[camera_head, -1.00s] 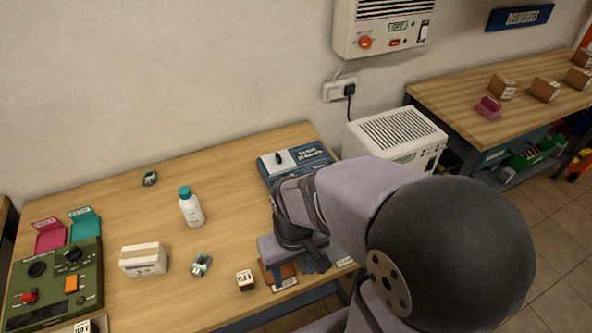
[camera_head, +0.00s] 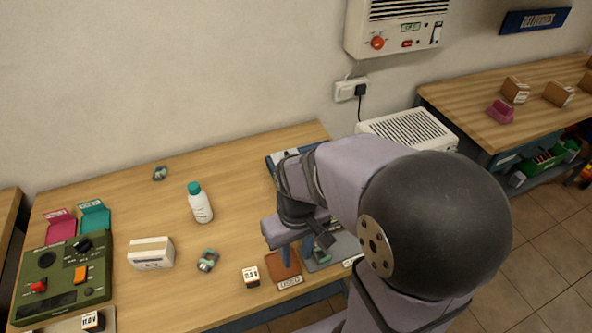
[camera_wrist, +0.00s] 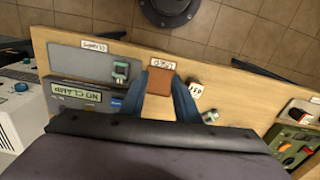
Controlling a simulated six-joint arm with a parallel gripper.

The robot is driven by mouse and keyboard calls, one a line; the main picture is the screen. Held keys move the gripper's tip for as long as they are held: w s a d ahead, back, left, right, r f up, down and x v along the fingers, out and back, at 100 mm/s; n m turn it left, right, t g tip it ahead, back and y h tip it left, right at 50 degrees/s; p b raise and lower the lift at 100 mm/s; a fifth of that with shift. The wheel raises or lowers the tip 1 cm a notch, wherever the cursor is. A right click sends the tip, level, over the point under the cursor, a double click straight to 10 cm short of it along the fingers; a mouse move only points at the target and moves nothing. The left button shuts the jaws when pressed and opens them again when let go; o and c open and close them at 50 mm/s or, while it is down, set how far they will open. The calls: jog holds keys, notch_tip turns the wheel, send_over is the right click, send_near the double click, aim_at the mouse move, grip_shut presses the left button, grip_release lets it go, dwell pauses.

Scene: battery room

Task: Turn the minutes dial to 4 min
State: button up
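The green tester box (camera_head: 55,285) lies at the left end of the wooden bench. It carries a black pointer knob (camera_head: 83,246), a red switch (camera_head: 39,286) and an orange switch (camera_head: 80,275). Its dial markings are too small to read, so I cannot tell which control is the minutes dial. The box also shows at the right edge of the wrist view (camera_wrist: 292,143). My gripper (camera_head: 297,254) is well to the right of it, above the brown pad (camera_head: 283,267). In the wrist view its blue fingers (camera_wrist: 160,97) stand apart with nothing held between them.
A white carton (camera_head: 151,254), a teal-capped bottle (camera_head: 201,206), a small green-grey cell (camera_head: 207,261) and a small labelled block (camera_head: 250,277) stand between the gripper and the tester. Pink (camera_head: 60,227) and teal (camera_head: 94,217) trays sit behind the tester. A wall unit (camera_head: 398,25) has a red knob.

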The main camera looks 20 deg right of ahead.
jog(key=w+d+r+n, duration=0.1)
jog(key=w+d+n, duration=0.15)
jog(key=w, duration=0.65)
jog(key=w+d+r+n, duration=0.2)
jog(key=w+n, duration=0.1)
jog(key=w, duration=0.7)
jog(key=shift+w+d+f+n+p, duration=0.15)
jog(key=shift+w+d+f+n, duration=0.75)
jog(key=shift+w, duration=1.15)
jog(key=shift+w+d+f+n+p, duration=0.15)
jog(key=shift+w+d+f+n, duration=0.3)
jog(key=shift+w+d+n, duration=1)
jog(key=shift+w+d+f+n+p, duration=0.15)
jog(key=shift+w+d+f+n, duration=0.45)
jog(key=shift+w+d, duration=1.55)
jog(key=shift+w+a+f, duration=0.1)
jog(key=shift+w+a, duration=0.4)
jog(key=shift+a, duration=0.05)
jog(key=shift+f+p, duration=1.2)
jog(key=shift+f, duration=2.4)
grip_shut()
